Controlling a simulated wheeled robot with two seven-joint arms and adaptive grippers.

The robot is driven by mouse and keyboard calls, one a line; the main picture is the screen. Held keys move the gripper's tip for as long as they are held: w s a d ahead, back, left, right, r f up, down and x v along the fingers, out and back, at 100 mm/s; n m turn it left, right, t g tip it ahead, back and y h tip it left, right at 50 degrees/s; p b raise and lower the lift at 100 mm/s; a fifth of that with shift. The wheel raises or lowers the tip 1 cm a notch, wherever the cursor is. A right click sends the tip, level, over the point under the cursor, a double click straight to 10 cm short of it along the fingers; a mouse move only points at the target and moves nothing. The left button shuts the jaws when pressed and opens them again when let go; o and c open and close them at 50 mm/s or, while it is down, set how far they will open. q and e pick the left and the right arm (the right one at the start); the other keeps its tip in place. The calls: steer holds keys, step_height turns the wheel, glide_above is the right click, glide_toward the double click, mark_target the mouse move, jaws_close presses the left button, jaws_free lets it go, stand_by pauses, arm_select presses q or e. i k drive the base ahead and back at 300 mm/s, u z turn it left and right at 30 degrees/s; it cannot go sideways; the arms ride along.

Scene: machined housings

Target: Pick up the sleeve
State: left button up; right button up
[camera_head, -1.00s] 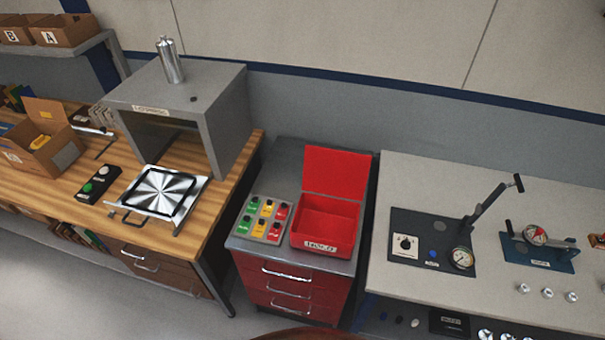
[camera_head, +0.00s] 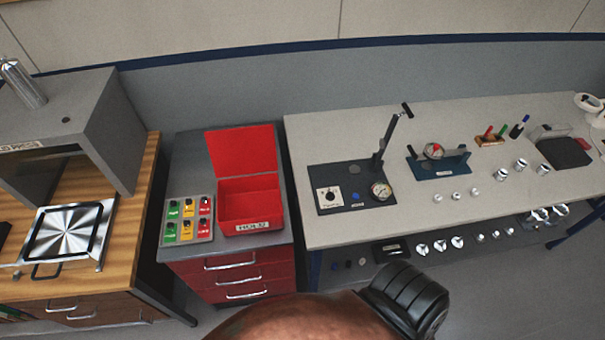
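Several small silvery cylindrical parts stand on the pale bench at the right; I cannot tell which one is the sleeve. A row of small metal parts (camera_head: 456,196) is in front of the blue gauge fixture (camera_head: 438,166). Larger metal cylinders (camera_head: 521,165) stand further right. More metal parts (camera_head: 440,243) are on the shelf under the bench. Neither of my grippers is in view.
A rounded brown shape (camera_head: 290,318) with a black ribbed part (camera_head: 405,298) blocks the bottom middle; I cannot tell what it is. A lever press (camera_head: 350,188) stands on the pale bench (camera_head: 400,228). Left are an open red box (camera_head: 250,207) and a wooden bench (camera_head: 130,205).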

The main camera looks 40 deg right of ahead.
mark_target(501, 175)
steer(key=z, duration=4)
steer(key=i, duration=1.75)
steer(key=u, duration=2.7)
